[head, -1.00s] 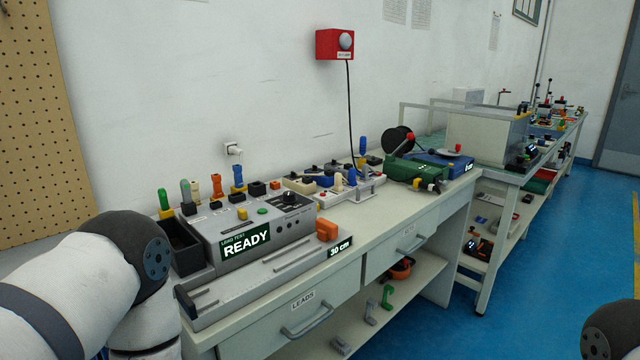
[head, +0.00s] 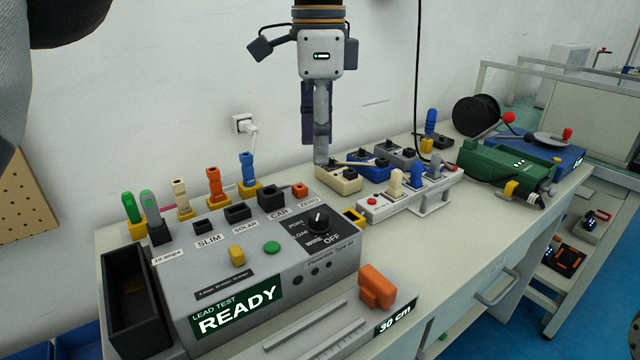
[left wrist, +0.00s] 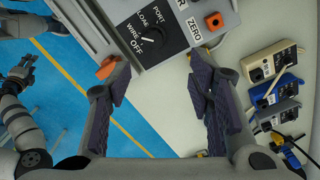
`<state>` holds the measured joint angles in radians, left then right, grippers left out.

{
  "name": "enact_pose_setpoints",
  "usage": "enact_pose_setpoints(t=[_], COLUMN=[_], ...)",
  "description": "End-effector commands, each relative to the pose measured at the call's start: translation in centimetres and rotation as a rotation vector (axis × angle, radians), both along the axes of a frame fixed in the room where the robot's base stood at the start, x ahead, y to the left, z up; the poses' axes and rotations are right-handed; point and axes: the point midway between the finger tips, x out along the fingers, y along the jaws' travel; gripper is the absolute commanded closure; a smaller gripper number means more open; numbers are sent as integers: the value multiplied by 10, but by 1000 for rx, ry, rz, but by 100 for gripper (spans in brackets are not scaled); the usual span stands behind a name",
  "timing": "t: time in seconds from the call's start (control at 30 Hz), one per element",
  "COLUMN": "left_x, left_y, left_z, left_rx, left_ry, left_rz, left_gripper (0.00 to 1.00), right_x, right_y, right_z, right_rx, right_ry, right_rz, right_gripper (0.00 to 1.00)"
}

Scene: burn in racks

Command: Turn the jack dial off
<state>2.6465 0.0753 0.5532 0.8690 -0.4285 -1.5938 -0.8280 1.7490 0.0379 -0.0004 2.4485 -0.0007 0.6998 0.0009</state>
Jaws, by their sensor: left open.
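The black dial (head: 318,221) sits on the top right of the grey lead test box (head: 215,275). Its panel reads PORT, LOAD, WIRE and OFF around the knob; I cannot tell surely which label the white pointer marks. The dial (left wrist: 152,37) shows at the top of the left wrist view, ahead of the fingers. My left gripper (head: 318,150) points down above the bench, behind and above the dial. It (left wrist: 158,76) is open and empty, apart from the dial. My right gripper (left wrist: 22,68) shows small at the left of the wrist view; its jaws are unclear.
Upright coloured plugs (head: 214,186) line the box's back edge. An orange block (head: 376,287) sits right of the box. A beige meter box (head: 339,180) and a white strip (head: 385,206) with several levers stand right of the dial. A black bin (head: 130,300) is at left.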

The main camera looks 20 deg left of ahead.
Motion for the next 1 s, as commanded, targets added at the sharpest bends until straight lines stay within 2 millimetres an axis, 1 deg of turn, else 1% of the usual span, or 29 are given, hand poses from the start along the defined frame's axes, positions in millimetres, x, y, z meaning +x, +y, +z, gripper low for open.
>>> enact_pose_setpoints(t=[0.07, 0.17, 0.3, 0.4, 0.5, 0.63, 0.87, 0.9, 0.97, 1.0], left_x=[-1, -2, -2, -2, -1, -1, -1, -1, -1, -1], left_y=[0, 0, 0, 0, 0, 0, 0, 0, 0, 0], left_z=[-8, -31, -68, -90, -107, -117, -119, -119, -119, -119], left_rx=[1, -1, 0, -1, -1, -1, -1, 0, 0, -1], left_ry=[4, 5, 3, 2, 1, 0, 0, 0, 0, 0], left_rz=[-1, -1, -1, 0, 1, 1, 1, 1, 1, 1], left_gripper=[53, 53, 53, 53, 53, 53, 53, 57, 71, 80], right_x=[0, 2, 5, 6, 7, 8, 8, 8, 8, 8], right_y=[0, 0, 0, 0, 0, 0, 0, 0, 0, 0], right_z=[1, 3, 6, 7, 8, 8, 8, 8, 8, 8], right_rx=[0, -1, 0, 0, 0, 0, 0, 0, 0, 0], right_ry=[-1, -7, -17, -23, -26, -27, -27, -27, -27, -27], right_rz=[-1, -1, -1, -1, -1, -1, -1, -1, -1, -1], right_gripper=[58, 58, 58, 58, 58, 58, 58, 58, 58, 58])
